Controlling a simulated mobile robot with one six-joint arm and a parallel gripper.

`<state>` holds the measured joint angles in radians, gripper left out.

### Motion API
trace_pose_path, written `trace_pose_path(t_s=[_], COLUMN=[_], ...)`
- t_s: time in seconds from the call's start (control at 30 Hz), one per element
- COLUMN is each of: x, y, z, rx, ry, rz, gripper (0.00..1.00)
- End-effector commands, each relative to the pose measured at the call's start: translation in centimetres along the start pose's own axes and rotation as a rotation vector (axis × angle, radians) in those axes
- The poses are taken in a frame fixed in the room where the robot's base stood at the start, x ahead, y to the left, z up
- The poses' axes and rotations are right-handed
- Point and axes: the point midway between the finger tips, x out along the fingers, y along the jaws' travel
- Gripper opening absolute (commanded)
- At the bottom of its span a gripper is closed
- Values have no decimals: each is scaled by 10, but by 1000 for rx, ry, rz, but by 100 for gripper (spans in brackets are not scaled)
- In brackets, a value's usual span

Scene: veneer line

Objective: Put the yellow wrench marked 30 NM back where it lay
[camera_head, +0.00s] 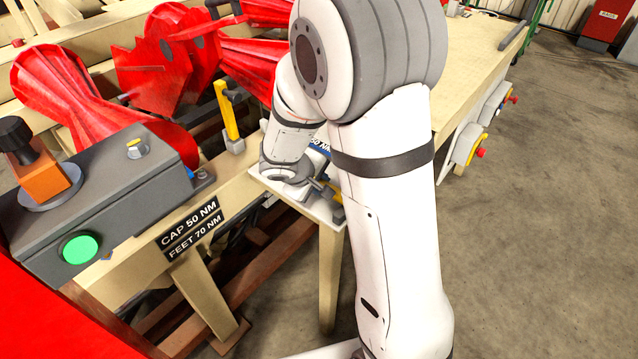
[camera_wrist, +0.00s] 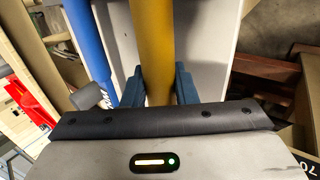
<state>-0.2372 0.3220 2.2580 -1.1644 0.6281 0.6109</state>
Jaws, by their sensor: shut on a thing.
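The yellow wrench (camera_wrist: 155,45) runs up the middle of the wrist view, between the blue-grey fingers of my gripper (camera_wrist: 160,84), which is shut on it. In the head view only a short yellow piece of it (camera_head: 336,192) shows beside my wrist. It is over the white tray (camera_wrist: 207,62); I cannot tell whether it touches the tray. A blue wrench (camera_wrist: 88,45) lies to its left in the wrist view, roughly alongside. No 30 NM mark is legible on the yellow wrench, and its ends are hidden or out of view.
The white tray (camera_head: 325,213) juts from the cream machine frame. An upright yellow lever (camera_head: 227,112), red rotor parts (camera_head: 160,65) and a grey control box (camera_head: 95,195) with a green button stand left of my arm. Open concrete floor (camera_head: 545,210) lies right.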

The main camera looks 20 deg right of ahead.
Motion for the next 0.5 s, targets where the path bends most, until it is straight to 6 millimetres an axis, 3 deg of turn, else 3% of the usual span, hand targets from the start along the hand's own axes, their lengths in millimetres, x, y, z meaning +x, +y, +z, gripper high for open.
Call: trace_pose_path(t_s=[0.47,0.5], x=[2,2], y=[-2,-2], z=[0,0], rx=[2,1], ry=[1,1], rz=[1,1], gripper=[0,26])
